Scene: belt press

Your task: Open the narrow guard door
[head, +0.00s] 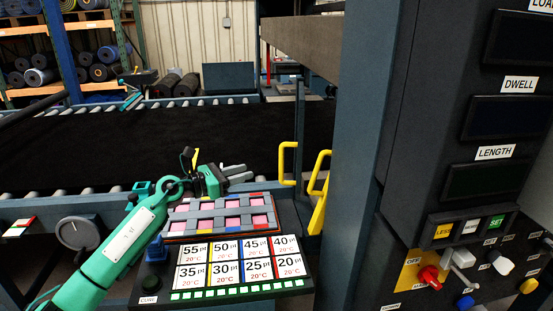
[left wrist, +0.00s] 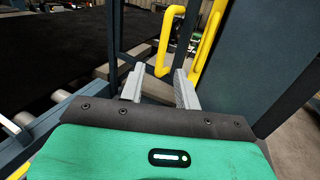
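Two yellow handles stand near the press post. The left yellow handle (head: 284,163) is on a slim dark blue upright (head: 299,120), which looks like a guard door edge. The right yellow handle (head: 319,172) is just beside it. Which handle is on the narrow guard door I cannot tell. My left gripper (head: 242,174) is open and empty, a little left of the left handle and apart from it. In the left wrist view its two grey fingers (left wrist: 158,86) point toward a yellow handle (left wrist: 164,42) just beyond them. My right gripper is not in view.
The black belt (head: 100,145) runs behind. A thick blue post (head: 363,130) and the control box (head: 440,120) stand on the right.

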